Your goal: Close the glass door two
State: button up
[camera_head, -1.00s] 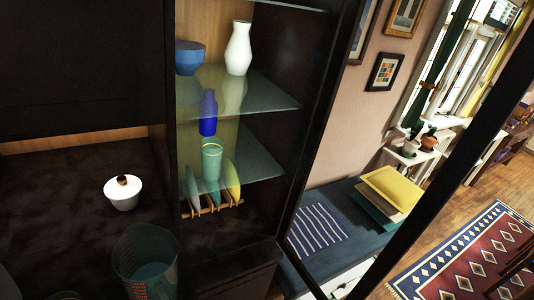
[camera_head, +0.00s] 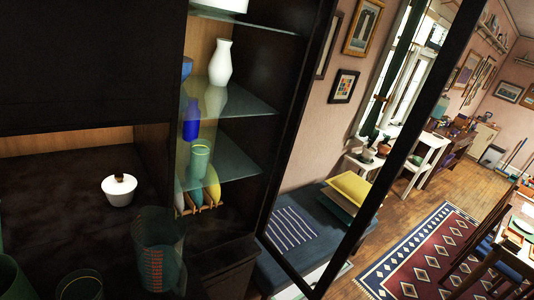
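A glass door (camera_head: 398,152) with a dark frame stands open at the right side of the cabinet. Its far upright slants across the right half of the view, and the room shows through its clear pane. I cannot tell from its frame whether a handle is on it. The open cabinet section beside it has glass shelves (camera_head: 235,108) with a white vase (camera_head: 220,64), a blue bottle (camera_head: 191,120), a green cup (camera_head: 200,158) and plates in a wooden rack. My gripper is not in view.
Beyond the door are a blue bench (camera_head: 335,228) with cushions, a patterned rug (camera_head: 428,255) and a table with chairs at far right.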

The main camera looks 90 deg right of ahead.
aim_at(469, 12)
jog(key=u, duration=0.65)
jog(key=k, duration=2.65)
jog(key=z, duration=1.55)
jog(key=i, duration=1.05)
